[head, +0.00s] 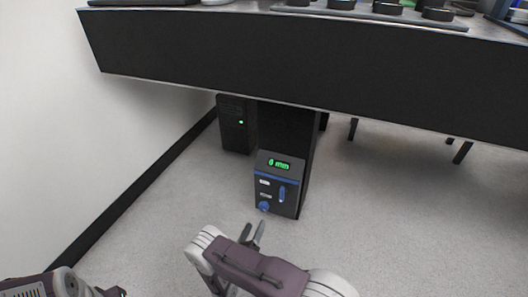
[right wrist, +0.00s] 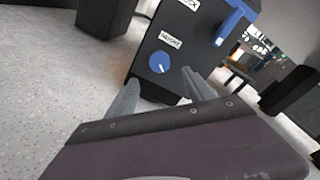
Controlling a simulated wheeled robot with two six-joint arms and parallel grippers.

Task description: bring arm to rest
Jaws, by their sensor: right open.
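My right gripper (head: 256,233) is at the lower middle of the head view, with its two fingers apart and nothing seen between them. It is in front of and below a dark control box (head: 279,183) with a green "0 mm" display, a blue lever and a blue knob. In the right wrist view the fingers (right wrist: 158,92) point toward the box's lower part, near the blue knob (right wrist: 159,63). I cannot tell the exact gap to the box. At the lower left of the head view a part of my left arm shows; its fingers cannot be made out.
A black-fronted table (head: 300,65) spans the top, with several dark round items on it. A white wall (head: 60,140) is at the left. The grey floor (head: 400,220) at the right is clear.

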